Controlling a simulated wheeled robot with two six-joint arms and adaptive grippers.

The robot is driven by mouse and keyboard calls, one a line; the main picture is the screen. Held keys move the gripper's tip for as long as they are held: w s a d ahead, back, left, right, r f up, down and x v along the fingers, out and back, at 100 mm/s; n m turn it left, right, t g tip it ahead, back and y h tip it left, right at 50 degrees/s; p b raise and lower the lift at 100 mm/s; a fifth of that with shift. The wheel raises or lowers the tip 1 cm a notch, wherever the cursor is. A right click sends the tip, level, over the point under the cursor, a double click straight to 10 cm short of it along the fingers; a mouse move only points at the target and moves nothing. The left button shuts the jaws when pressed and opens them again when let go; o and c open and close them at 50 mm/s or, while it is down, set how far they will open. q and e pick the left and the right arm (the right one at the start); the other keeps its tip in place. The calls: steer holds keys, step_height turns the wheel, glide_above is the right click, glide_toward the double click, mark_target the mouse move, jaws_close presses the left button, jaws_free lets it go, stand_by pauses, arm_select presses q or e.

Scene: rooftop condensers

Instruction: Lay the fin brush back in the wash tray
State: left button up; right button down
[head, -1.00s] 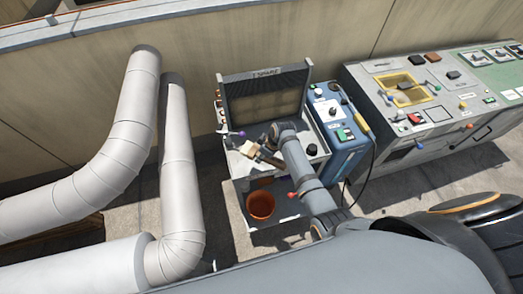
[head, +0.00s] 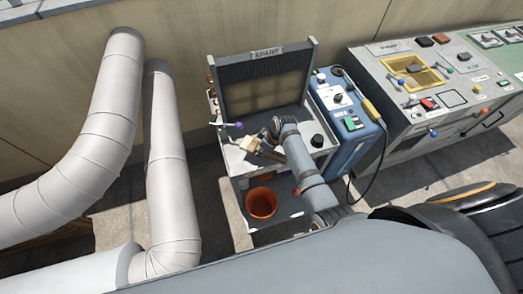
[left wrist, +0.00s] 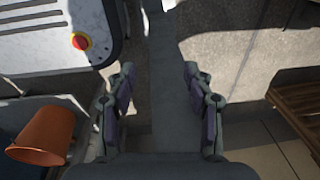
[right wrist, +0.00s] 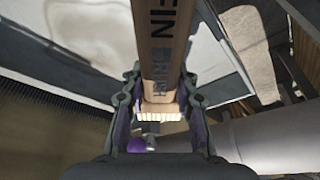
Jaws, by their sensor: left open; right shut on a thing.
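My right gripper (right wrist: 158,110) is shut on the fin brush (right wrist: 160,50), a pale wooden brush with dark lettering along its handle and light bristles between the fingers. In the head view the brush (head: 250,144) shows beside my right gripper (head: 268,143), over the left part of the grey cart top. That rimmed, tray-like top (head: 236,161) looks like the wash tray, but I cannot confirm it. I cannot tell whether the brush touches it. My left gripper (left wrist: 157,90) is open and empty in the left wrist view, above bare floor; the head view does not show it.
A dark-framed fin panel (head: 265,85) stands at the cart's back. A purple-tipped item (head: 238,126) is at the left and a black knob (head: 317,141) at the right. An orange bucket (head: 261,203) sits on the lower shelf. A blue unit (head: 350,140) stands right; large pipes (head: 170,170) stand left.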

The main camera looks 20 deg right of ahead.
steer(key=shift+s, duration=0.2)
steer(key=shift+w+f, duration=0.1)
steer(key=shift+f, duration=0.3)
arm_select(q)
steer(key=shift+s+f, duration=0.1)
steer(key=shift+s, duration=0.6)
arm_select(e)
steer(key=c, duration=1)
jaws_free()
steer(key=shift+r, duration=0.1)
steer(key=shift+c, duration=0.2)
arm_select(q)
steer(key=shift+r+p, duration=0.35)
steer(key=shift+r, duration=0.15)
arm_select(e)
steer(key=v, duration=1.2)
steer(key=shift+r, duration=0.35)
